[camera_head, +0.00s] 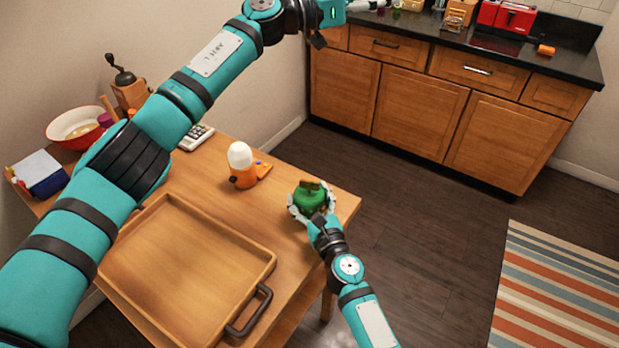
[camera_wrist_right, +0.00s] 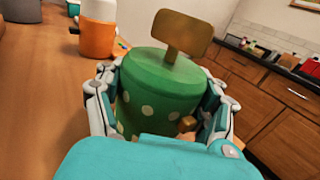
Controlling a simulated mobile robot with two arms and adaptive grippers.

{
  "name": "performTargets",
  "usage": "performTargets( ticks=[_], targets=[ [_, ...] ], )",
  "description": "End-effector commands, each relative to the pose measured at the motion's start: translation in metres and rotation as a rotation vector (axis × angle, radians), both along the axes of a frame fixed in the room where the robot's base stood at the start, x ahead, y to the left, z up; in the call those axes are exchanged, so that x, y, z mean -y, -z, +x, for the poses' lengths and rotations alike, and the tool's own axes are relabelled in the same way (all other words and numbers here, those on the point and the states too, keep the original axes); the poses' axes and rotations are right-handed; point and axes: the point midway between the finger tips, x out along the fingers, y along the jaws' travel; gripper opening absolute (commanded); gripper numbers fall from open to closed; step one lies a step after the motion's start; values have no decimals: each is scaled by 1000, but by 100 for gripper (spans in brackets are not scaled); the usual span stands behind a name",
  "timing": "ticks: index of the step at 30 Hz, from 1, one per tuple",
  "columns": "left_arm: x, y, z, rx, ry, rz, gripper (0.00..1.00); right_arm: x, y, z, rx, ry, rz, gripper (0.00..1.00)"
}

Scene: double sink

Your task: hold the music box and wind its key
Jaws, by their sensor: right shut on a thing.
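The music box (camera_head: 309,199) is a green drum with pale dots, seen at the right end of the wooden table. In the right wrist view the music box (camera_wrist_right: 160,90) stands between my fingers, with a flat brass key (camera_wrist_right: 180,36) upright on its top and a small brass knob (camera_wrist_right: 187,123) low on its side. My right gripper (camera_head: 311,203) is shut around the sides of the music box. I cannot tell whether the box touches the table. My left arm crosses the head view to the top, where only part of its end shows; its fingertips are not visible.
A wooden tray (camera_head: 187,272) with a dark handle fills the near table. An orange-and-white egg-cup-like thing (camera_head: 241,165) stands left of the music box. A bowl (camera_head: 75,127), a grinder (camera_head: 124,80) and a calculator (camera_head: 196,137) are farther back. Floor lies open beyond the table's right edge.

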Motion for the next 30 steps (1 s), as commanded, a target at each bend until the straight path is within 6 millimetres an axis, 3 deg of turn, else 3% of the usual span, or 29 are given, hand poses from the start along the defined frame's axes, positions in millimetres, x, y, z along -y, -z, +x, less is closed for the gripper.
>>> performTargets(
  ticks=[2,5,8,12,18,21,26,30],
  targets=[
    [20,34,-34,56,128,206,29,0,0,0,-1,1,0,32],
    [25,86,-69,95,269,490,29,0,0,0,-1,1,0,32],
    [8,140,-94,103,377,791,29,0,0,0,-1,1,0,32],
    [-39,194,-111,71,457,1187,29,0,0,0,0,1,0,32],
    [-103,222,-117,-3,462,1572,29,0,0,0,0,1,0,32],
    [-119,225,-117,-28,451,1665,29,0,0,0,0,1,0,32],
    [-127,237,-118,-42,447,1706,29,0,0,0,0,0,0,32],
    [-127,261,-119,-42,449,1704,29,0,0,0,0,0,0,32]
  ],
)
